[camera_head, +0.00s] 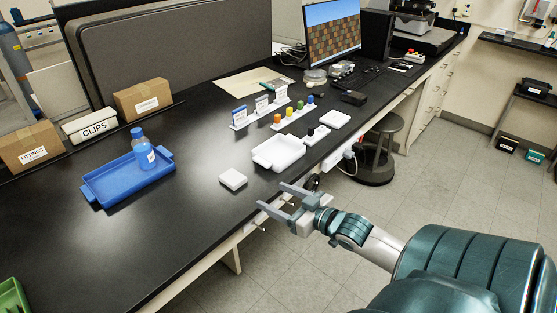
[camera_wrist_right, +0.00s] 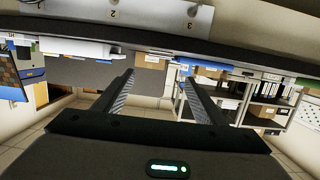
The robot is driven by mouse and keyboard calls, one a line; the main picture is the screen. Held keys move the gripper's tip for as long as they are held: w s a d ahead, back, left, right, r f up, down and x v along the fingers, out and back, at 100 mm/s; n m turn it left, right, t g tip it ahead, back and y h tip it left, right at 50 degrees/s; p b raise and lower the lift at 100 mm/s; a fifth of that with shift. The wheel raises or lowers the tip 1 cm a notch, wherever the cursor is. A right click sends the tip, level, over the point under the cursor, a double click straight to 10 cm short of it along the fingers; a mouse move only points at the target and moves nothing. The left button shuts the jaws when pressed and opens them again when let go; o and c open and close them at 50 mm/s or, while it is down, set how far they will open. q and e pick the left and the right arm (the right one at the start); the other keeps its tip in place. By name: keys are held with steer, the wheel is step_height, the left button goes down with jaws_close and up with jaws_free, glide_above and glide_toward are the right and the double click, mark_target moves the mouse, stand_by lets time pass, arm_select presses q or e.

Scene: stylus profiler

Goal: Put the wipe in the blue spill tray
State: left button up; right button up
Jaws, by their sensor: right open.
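The blue spill tray (camera_head: 103,187) lies on the black bench at the left in the head view, with a blue-capped bottle (camera_head: 144,150) standing in its right part. A small white square block (camera_head: 232,179), which may be the wipe, lies on the bench right of the tray. Another white square piece (camera_head: 335,119) lies farther back, so I cannot tell for certain which is the wipe. My right gripper (camera_head: 271,196) is open and empty at the bench's front edge, right of the nearer white block. Its open fingers also show in the right wrist view (camera_wrist_right: 158,80).
A white tray (camera_head: 278,153) and a row of colored-cap vials (camera_head: 292,117) stand farther back. Boxes labelled FITTINGS (camera_head: 30,146) and CLIPS (camera_head: 91,126) line the bench's rear. A green crate (camera_head: 12,299) is at lower left. The bench's near-left part is clear.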

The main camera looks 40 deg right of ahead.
steer(key=shift+f, duration=0.1)
steer(key=s+d+f+m+g+h, duration=0.1)
steer(key=s+d+f+g, duration=0.1)
steer(key=f, duration=0.8)
steer(key=s+d+f+m+g+h, duration=0.1)
steer(key=d+f, duration=0.1)
steer(key=f, duration=0.8)
steer(key=s+a+f+g, duration=0.15)
steer(key=s+f, duration=0.35)
steer(key=f, duration=0.5)
steer(key=s+a+f+g, duration=0.1)
steer(key=s+f+g, duration=0.25)
steer(key=f, duration=0.55)
steer(key=s+a+f+n+g, duration=0.1)
steer(key=s+a+f, duration=0.3)
steer(key=s+f, duration=0.3)
steer(key=s+a+f+g, duration=0.2)
steer(key=s+a+f, duration=0.2)
steer(key=s+f, duration=0.35)
steer(key=s+a+f+n+g, duration=0.1)
steer(key=s+a+f, duration=0.3)
steer(key=s, duration=0.5)
steer(key=s+a+f+n+g, duration=0.1)
steer(key=s+a+f+g, duration=0.1)
steer(key=s+a+f, duration=0.3)
steer(key=s+a, duration=0.3)
steer(key=shift+s+f+n+g+y, duration=0.2)
steer(key=shift+s+n+g+y, duration=0.1)
steer(key=shift+s+g+y, duration=0.1)
steer(key=o, duration=0.4)
